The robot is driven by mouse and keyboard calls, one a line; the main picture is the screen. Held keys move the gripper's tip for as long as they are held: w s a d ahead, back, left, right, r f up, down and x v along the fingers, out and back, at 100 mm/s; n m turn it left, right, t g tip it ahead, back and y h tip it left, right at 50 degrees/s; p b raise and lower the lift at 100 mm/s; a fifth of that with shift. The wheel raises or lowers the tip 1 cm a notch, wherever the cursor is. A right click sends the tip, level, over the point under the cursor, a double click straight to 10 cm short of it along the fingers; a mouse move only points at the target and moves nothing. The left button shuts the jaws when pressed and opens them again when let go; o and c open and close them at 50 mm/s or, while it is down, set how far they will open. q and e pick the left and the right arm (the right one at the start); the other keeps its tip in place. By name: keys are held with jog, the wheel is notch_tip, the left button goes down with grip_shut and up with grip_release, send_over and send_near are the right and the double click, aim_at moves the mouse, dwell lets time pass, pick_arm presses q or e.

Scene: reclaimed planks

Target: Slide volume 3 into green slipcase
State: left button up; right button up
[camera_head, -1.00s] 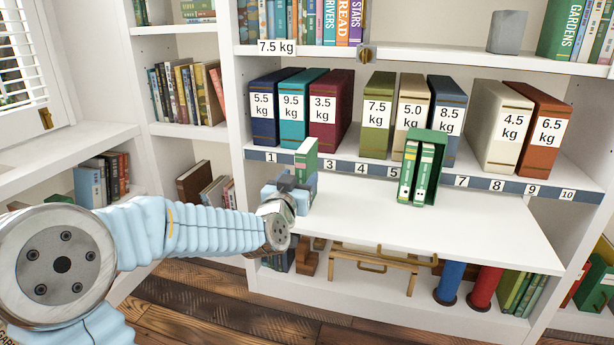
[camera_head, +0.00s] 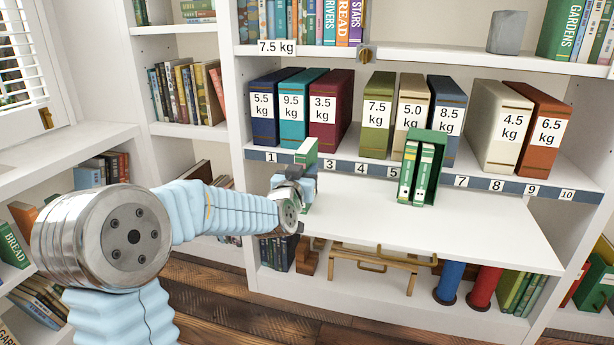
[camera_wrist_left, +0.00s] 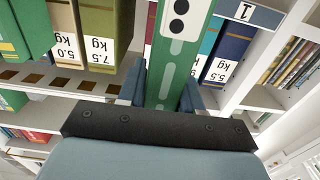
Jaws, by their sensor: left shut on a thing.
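The green slipcase (camera_head: 437,150) stands upright on the white pull-out shelf board, its open side facing me. Two green-and-white volumes (camera_head: 415,175) are inside it; their spine numbers are too small to read. My left gripper (camera_head: 303,180) is shut on another green volume (camera_head: 307,152), held upright at the left end of the board, well left of the slipcase. In the left wrist view, the held volume's green spine (camera_wrist_left: 178,60) stands between the fingers. My right gripper is not in view.
Behind the board is a row of weight-labelled binders, including a maroon one (camera_head: 331,105) and a white one (camera_head: 500,125), above a numbered strip (camera_head: 480,182). The white board (camera_head: 350,205) is clear between the held volume and the slipcase.

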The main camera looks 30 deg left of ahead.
pick_arm(q)
grip_shut()
jog(key=shift+r, duration=0.15)
